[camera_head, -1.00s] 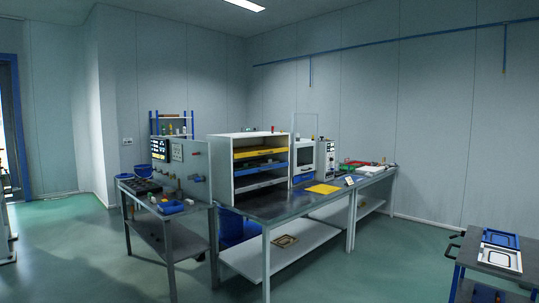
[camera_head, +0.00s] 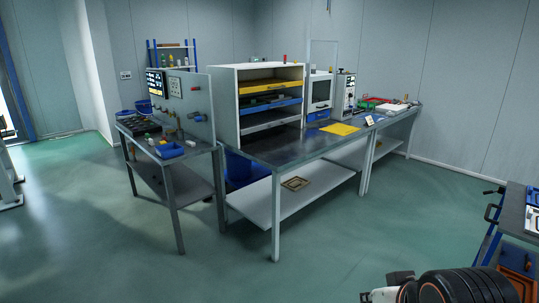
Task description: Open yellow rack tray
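The yellow rack tray (camera_head: 268,87) is the top tray in a white open-fronted rack (camera_head: 225,108) on the dark-topped workbench. Its yellow front lies across the rack opening, and it looks pushed in. A blue tray (camera_head: 275,105) and a grey tray (camera_head: 272,122) sit below it. Part of my arm, black and ribbed with a white and orange piece, shows at the bottom right edge, far from the rack. My gripper's fingers cannot be made out in this view.
A panel stand with a cart (camera_head: 172,190) stands left of the rack. A white-framed machine (camera_head: 319,95) and a yellow sheet (camera_head: 340,129) are right of it on the bench (camera_head: 290,150). Another cart (camera_head: 512,215) is at the right edge. The green floor in front is clear.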

